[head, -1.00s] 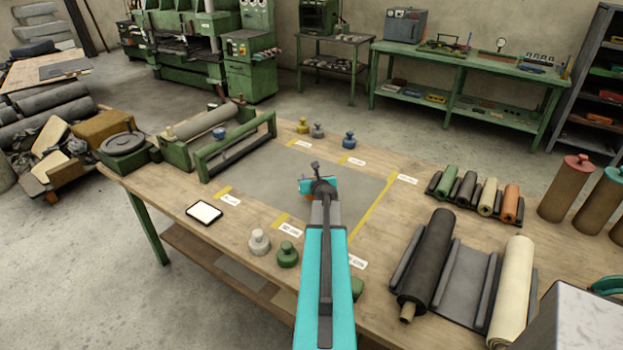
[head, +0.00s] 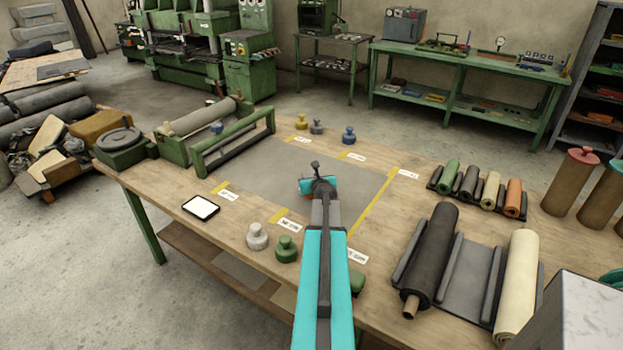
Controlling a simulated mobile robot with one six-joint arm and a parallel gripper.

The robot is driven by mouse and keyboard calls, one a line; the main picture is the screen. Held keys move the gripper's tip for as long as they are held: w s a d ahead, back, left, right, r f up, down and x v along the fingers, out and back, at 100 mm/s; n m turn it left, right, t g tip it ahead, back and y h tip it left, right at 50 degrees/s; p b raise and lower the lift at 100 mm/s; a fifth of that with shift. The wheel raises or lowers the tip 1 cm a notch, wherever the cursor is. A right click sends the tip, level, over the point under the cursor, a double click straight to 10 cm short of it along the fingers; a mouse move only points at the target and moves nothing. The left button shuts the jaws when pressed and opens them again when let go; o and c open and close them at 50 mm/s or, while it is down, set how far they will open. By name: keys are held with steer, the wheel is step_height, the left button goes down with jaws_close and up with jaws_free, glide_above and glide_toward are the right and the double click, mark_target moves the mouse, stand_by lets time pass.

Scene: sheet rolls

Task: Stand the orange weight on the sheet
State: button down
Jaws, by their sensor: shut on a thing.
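The grey sheet (head: 262,178) lies flat on the wooden table, with yellow tape marks and white labels around its edges. My gripper (head: 306,187) is over the middle of the sheet in the head view, at the end of my turquoise arm. It is shut on the orange weight (head: 304,194). Only a small orange patch of the weight shows under the jaws; my gripper hides the rest. I cannot tell whether its base touches the sheet or how upright it is.
White (head: 257,236) and green (head: 286,248) weights stand at the near edge. Yellow (head: 301,122), grey (head: 317,127) and blue (head: 349,135) weights stand behind the sheet. A green frame (head: 237,143) is at left; rolls (head: 433,255) lie at right. Bare sheet surrounds my gripper.

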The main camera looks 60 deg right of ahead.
stand_by(0.4)
steer(key=c, duration=1.4)
jaws_free()
steer(key=shift+f, duration=0.1)
steer(key=shift+o, duration=0.2)
steer(key=b+v, duration=0.1)
steer(key=v, duration=1.1)
